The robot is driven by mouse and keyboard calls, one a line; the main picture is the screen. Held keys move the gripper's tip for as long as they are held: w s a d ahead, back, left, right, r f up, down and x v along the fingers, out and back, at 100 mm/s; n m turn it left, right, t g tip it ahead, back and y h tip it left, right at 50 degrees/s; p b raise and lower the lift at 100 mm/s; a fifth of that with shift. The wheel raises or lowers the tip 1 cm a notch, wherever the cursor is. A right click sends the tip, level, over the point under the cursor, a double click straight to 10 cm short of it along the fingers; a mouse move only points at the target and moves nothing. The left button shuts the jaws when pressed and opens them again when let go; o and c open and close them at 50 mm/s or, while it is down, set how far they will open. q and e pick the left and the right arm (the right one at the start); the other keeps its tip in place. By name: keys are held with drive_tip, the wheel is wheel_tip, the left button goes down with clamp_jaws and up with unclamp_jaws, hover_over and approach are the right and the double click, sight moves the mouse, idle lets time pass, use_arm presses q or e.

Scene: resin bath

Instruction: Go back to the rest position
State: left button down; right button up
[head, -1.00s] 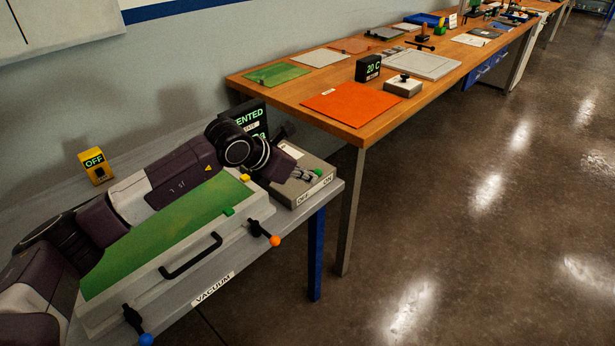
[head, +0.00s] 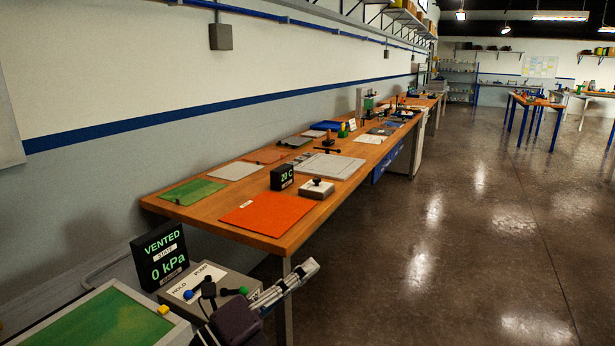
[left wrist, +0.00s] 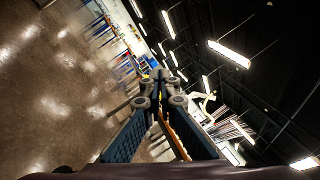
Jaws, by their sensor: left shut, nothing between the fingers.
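My left gripper (head: 310,268) is at the bottom middle of the head view, in front of the near end of the wooden bench. Its fingers are together and it holds nothing. The left wrist view shows the same gripper (left wrist: 160,80) with its fingers closed against the distant room, nothing between them. A black display (head: 160,257) reads VENTED, 0 kPa. My right gripper is not in view.
A green panel (head: 95,322) in a pale frame with a yellow block (head: 164,309) lies at the bottom left. The wooden bench (head: 215,208) carries an orange sheet (head: 268,213), a 20 C display (head: 282,177) and a small grey box (head: 316,189). The floor to the right is clear.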

use_arm(q)
drive_tip(key=a+f+n+t+y, duration=0.2)
drive_tip(key=a+n+t+y, duration=0.8)
drive_tip(key=n, duration=0.7)
drive_tip(key=s+a+f+n+g+y, duration=0.4)
drive_tip(key=a+f+n+g, duration=0.15)
drive_tip(key=f, duration=0.45)
drive_tip(key=s+a+f+n+g+y, duration=0.45)
drive_tip(key=a+f+n, duration=0.2)
drive_tip(key=f, duration=0.25)
drive_tip(key=s+d+f+n+g+h, duration=0.1)
drive_tip(key=s+f+g, duration=0.5)
drive_tip(key=s, duration=0.5)
drive_tip(key=s+d+f+n+g+h, duration=0.15)
drive_tip(key=s+f+g, duration=0.25)
drive_tip(key=s+f, duration=0.5)
drive_tip(key=s+f+g, duration=0.1)
drive_tip(key=s+f, duration=0.1)
drive_tip(key=f, duration=1)
drive_tip(key=s+f, duration=0.2)
drive_tip(key=f, duration=1)
drive_tip(key=s+a+f+g+p, duration=0.1)
drive_tip(key=s+a+f, duration=0.2)
drive_tip(key=s+f, duration=1.3)
drive_tip(key=shift+s+a+f, duration=0.15)
drive_tip(key=shift+s+f, duration=0.15)
drive_tip(key=shift+s, duration=0.25)
